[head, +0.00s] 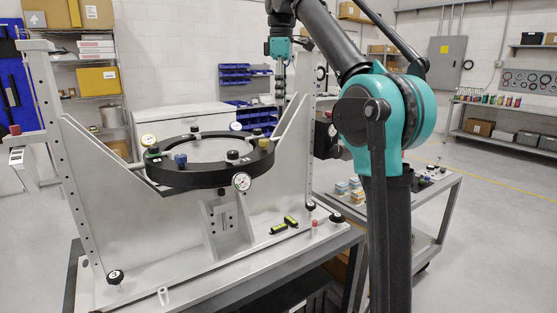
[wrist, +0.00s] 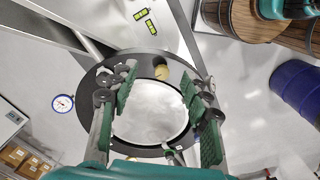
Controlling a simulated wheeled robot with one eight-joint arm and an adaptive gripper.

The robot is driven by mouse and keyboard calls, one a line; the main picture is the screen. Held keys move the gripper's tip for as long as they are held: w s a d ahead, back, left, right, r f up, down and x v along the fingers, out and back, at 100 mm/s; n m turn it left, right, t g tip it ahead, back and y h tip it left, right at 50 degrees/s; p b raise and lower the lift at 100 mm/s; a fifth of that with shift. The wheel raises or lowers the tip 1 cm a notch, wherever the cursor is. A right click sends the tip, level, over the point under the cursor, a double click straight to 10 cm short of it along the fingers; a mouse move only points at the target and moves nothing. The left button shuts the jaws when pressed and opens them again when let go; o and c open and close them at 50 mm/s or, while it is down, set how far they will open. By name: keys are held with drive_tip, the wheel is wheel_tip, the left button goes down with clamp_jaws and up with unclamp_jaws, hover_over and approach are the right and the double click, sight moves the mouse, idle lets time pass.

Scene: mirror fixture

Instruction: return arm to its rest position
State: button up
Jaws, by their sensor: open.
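My arm (head: 350,65) rises at the right of the head view and reaches up and away to the left. My gripper (head: 281,85) hangs fingers down, small and far off, behind the fixture's right side in the picture. In the wrist view my gripper (wrist: 158,90) is open, its green-padded fingers spread with nothing between them. Below them shows the black ring (wrist: 142,62) around the pale round mirror (wrist: 150,115). In the head view the ring (head: 185,178) sits on the grey fixture (head: 100,165). The gap from fingertips to ring cannot be judged exactly.
Dial gauges (head: 241,181) and knobs stand around the ring. Small yellow-green items (head: 291,221) lie on the fixture's base. A cart (head: 448,184) with small items stands right of the fixture. Wooden barrels (wrist: 240,18) and a blue drum (wrist: 297,88) show in the wrist view.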

drive_tip(key=s+d+f+m+t, duration=0.1)
drive_tip(key=d+f+m, duration=0.45)
drive_tip(key=f, duration=0.85)
drive_tip(key=s+d+f+m+t, duration=0.15)
drive_tip(key=d+f+m, duration=0.35)
drive_tip(key=f, duration=0.8)
drive_tip(key=s+d+f+m+t, duration=0.1)
drive_tip(key=s+d+f+m, duration=0.2)
drive_tip(key=s+f, duration=0.7)
drive_tip(key=s+d+f+m, duration=0.3)
drive_tip(key=s+d+f, duration=0.2)
drive_tip(key=s+f, duration=0.6)
wheel_tip(320, 180, down, 4)
drive_tip(key=shift+s+f+t, duration=0.1)
drive_tip(key=shift+s+t, duration=0.15)
drive_tip(key=shift+t, duration=0.1)
